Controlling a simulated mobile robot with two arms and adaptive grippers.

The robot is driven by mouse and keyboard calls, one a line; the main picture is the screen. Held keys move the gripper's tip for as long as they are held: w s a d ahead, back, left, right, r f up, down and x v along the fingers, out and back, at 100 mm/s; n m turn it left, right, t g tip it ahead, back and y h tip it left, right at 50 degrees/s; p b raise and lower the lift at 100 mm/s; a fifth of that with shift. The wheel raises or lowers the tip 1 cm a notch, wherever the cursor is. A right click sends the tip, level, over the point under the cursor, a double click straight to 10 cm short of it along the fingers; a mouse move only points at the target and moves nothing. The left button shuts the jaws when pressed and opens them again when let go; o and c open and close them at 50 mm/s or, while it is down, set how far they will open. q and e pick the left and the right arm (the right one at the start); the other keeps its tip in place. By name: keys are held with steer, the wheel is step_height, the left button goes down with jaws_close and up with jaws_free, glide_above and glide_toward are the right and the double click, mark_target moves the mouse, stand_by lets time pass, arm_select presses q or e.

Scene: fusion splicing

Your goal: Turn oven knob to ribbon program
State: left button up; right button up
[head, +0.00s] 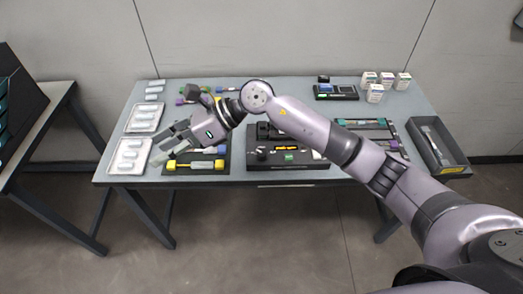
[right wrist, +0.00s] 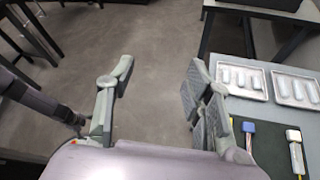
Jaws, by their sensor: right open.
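A black device (head: 289,161) with a small lit orange display and a green mark stands at the front middle of the table; it looks like the oven. A knob on it is too small to make out surely, and my right arm crosses above its back part. My right gripper (head: 164,147) is open and empty, left of the device, above the table's left part near a dark mat. In the right wrist view the two fingers of my right gripper (right wrist: 160,85) stand wide apart with only floor between them. My left gripper is not seen.
White trays (head: 145,117) lie at the table's left edge. A yellow-ended tool (head: 194,166) lies on the dark mat (right wrist: 266,150). A small device (head: 337,92) and white boxes (head: 375,93) stand at the back right. A grey open bin (head: 456,163) sits at the right end.

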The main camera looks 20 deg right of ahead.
steer(key=w+d+f+n+h, duration=0.2)
steer(key=w+d+f+h, duration=0.3)
steer(key=d, duration=0.4)
steer(key=h, duration=0.9)
glide_toward(262, 153)
steer(key=shift+t+y, duration=0.3)
steer(key=f+p, duration=0.2)
steer(key=f, duration=0.2)
steer(key=f+p, duration=0.1)
steer(key=f, duration=0.3)
steer(key=shift+d+f+p, duration=0.2)
steer(key=shift+f+p, duration=0.15)
steer(key=shift+f, duration=0.05)
jaws_close()
